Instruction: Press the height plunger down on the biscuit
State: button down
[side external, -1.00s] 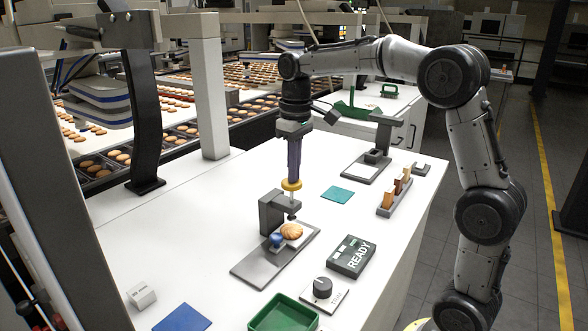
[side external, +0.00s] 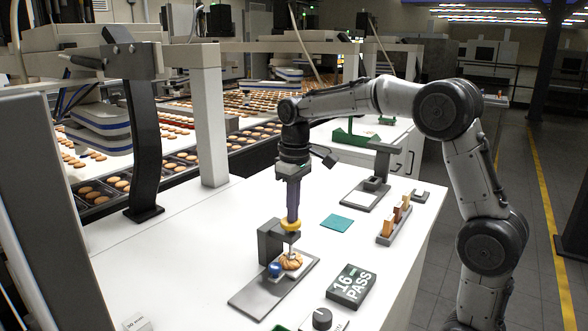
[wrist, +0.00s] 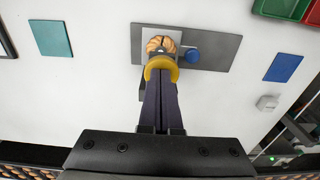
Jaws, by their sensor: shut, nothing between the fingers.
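The height gauge has a grey base plate (side external: 252,296) and a dark upright bracket (side external: 268,243). Its plunger has a yellow cap (side external: 291,225) and a thin metal stem that reaches down to the biscuit. The golden biscuit (side external: 291,262) lies on a white pad on the plate, beside a blue knob (side external: 274,268). My gripper (side external: 292,218) is shut and empty, pointing down, its fingertips on the yellow cap. In the wrist view the yellow cap (wrist: 160,68) sits at the fingertips and partly hides the biscuit (wrist: 160,44). The display box (side external: 352,286) reads "16" and "PASS".
A dark control knob (side external: 321,319) is at the front. A teal square (side external: 337,223) lies behind the gauge. A rack of upright coloured blocks (side external: 395,222) and another stand (side external: 372,184) are at the back right.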

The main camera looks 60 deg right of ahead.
notch_tip(320, 180, up, 14)
jog(key=shift+s, duration=0.15)
dwell(0.8)
jog(key=s+a+r+n+t, duration=0.1)
jog(key=s+a, duration=0.2)
jog(key=s, duration=0.4)
jog(key=s+a+r+t, duration=0.1)
jog(key=s+a+t, duration=0.15)
jog(key=s, duration=0.45)
jog(key=s+a+f+t, duration=0.1)
jog(key=s+f, duration=0.3)
jog(key=f, duration=0.4)
jog(key=s+a+f+m, duration=0.1)
jog(key=s+f, duration=0.4)
jog(key=f, duration=0.3)
jog(key=shift+a+f+t, duration=0.15)
jog(key=shift+f+t, duration=0.1)
jog(key=shift+t, duration=0.1)
